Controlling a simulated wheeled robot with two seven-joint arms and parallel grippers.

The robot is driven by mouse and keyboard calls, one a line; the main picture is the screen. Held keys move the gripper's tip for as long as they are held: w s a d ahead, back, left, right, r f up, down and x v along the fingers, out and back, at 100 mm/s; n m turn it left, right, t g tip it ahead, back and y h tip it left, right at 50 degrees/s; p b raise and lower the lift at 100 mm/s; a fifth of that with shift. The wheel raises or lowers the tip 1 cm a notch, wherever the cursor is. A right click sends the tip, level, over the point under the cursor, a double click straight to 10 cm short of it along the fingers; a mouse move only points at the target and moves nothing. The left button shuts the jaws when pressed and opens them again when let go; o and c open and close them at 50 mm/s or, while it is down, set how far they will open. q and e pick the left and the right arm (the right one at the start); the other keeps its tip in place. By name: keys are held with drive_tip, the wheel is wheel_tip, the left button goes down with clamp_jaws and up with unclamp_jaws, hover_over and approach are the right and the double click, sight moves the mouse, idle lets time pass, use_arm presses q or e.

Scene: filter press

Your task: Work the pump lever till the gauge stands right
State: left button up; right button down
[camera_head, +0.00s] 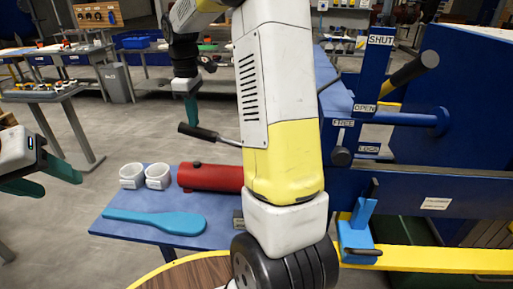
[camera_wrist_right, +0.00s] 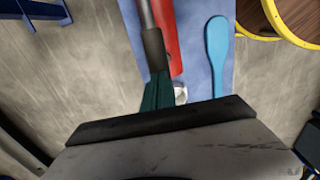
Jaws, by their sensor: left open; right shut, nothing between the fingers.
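The pump lever (camera_head: 198,132) is a bar with a dark grip, sticking out left from behind my right arm above a red cylinder (camera_head: 205,177) on a blue table. It also shows in the right wrist view (camera_wrist_right: 154,48), grip end close to my fingers. My right gripper (camera_head: 191,116) is shut and empty, fingers pointing down just above the grip; I cannot tell whether they touch it. In the right wrist view its green fingers (camera_wrist_right: 157,93) are together. My left gripper (camera_head: 62,184) is open and empty at the left edge. No gauge is visible; my right arm hides part of the scene.
Two white cups (camera_head: 144,176) and a light-blue paddle (camera_head: 155,220) lie on the blue table (camera_head: 112,228). The blue press frame (camera_head: 455,120), with SHUT, OPEN and FREE labels, stands at the right. A round wooden top (camera_head: 190,275) is at the bottom.

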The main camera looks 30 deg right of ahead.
sight(194, 134)
drive_tip(key=f, duration=0.6)
drive_tip(key=shift+w+a+f, duration=0.15)
drive_tip(key=shift+w+a, duration=0.1)
drive_tip(key=shift+a, duration=0.05)
drive_tip(key=r, duration=0.3)
drive_tip(key=d+r, duration=0.1)
drive_tip(key=r, duration=0.2)
drive_tip(key=s+r, duration=0.1)
drive_tip(key=r, duration=0.3)
drive_tip(key=shift+d, duration=0.15)
drive_tip(key=shift+f, duration=0.1)
idle(0.4)
wheel_tip(194, 134, up, 8)
idle(0.4)
